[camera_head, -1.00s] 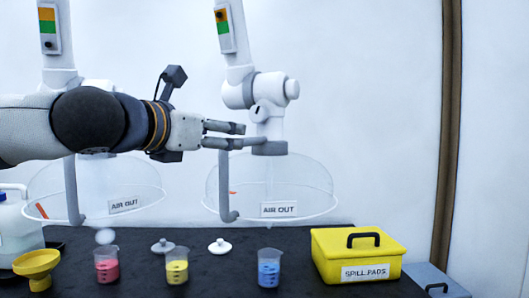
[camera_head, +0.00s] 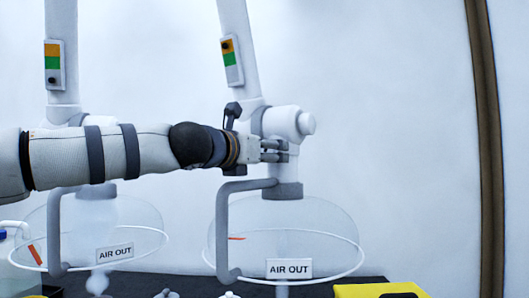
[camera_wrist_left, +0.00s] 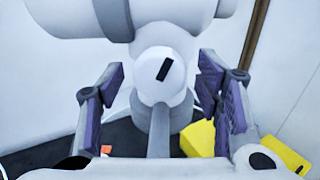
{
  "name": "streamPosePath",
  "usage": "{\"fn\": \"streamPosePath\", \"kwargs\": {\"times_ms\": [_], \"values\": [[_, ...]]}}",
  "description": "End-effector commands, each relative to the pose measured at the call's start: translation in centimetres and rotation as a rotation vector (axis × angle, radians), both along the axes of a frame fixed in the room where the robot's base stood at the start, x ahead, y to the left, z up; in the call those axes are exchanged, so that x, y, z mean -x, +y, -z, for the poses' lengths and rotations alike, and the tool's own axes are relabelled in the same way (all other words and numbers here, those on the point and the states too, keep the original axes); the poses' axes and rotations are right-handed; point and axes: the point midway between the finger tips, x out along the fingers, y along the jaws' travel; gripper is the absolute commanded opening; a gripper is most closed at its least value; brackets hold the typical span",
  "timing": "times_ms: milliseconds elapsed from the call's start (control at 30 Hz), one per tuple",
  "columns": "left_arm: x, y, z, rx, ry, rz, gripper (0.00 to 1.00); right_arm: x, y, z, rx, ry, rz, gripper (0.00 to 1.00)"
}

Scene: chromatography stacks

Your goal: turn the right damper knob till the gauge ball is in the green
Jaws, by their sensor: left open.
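The right damper knob (camera_wrist_left: 163,75) is a white round cap with a black slanted bar, on the right extraction arm's joint. My left gripper (camera_head: 284,150) covers it in the head view. In the left wrist view the open fingers of this gripper (camera_wrist_left: 163,88) stand on both sides of the knob, with gaps. The right gauge (camera_head: 231,62) has an orange band above a green one; its dark ball (camera_head: 226,46) is in the orange. My right gripper is not in view.
The right clear hood (camera_head: 335,220) with its grey handle (camera_head: 222,225) hangs below my arm. The left hood (camera_head: 140,240) and left gauge (camera_head: 54,65) are at the left. A yellow box (camera_head: 375,290) is at the lower right. The wall side at right is clear.

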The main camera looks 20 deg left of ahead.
Motion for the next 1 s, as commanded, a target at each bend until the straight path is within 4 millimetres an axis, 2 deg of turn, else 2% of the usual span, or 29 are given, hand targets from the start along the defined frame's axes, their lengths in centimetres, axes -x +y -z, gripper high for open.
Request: {"fn": "streamPosePath", "kwargs": {"times_ms": [200,400,567,700,800,1000], "values": [[-0.1,0.0,0.1,0.0,0.002,0.0,0.56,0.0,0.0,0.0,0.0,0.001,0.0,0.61],[-0.1,0.0,0.1,0.0,0.002,0.0,0.11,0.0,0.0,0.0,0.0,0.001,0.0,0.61],[0.1,0.0,-0.2,-0.049,-0.012,-0.001,0.11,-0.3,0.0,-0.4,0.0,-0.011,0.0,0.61],[0.3,0.0,-0.8,-0.3,-0.08,-0.002,0.11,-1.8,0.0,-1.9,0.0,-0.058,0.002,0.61],[0.2,0.1,-0.4,-0.4,-0.102,-0.002,0.11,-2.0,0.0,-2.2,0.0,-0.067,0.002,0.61],[-0.1,0.1,0.1,-0.411,-0.1,-0.001,0.11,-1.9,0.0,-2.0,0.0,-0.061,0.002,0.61]]}}
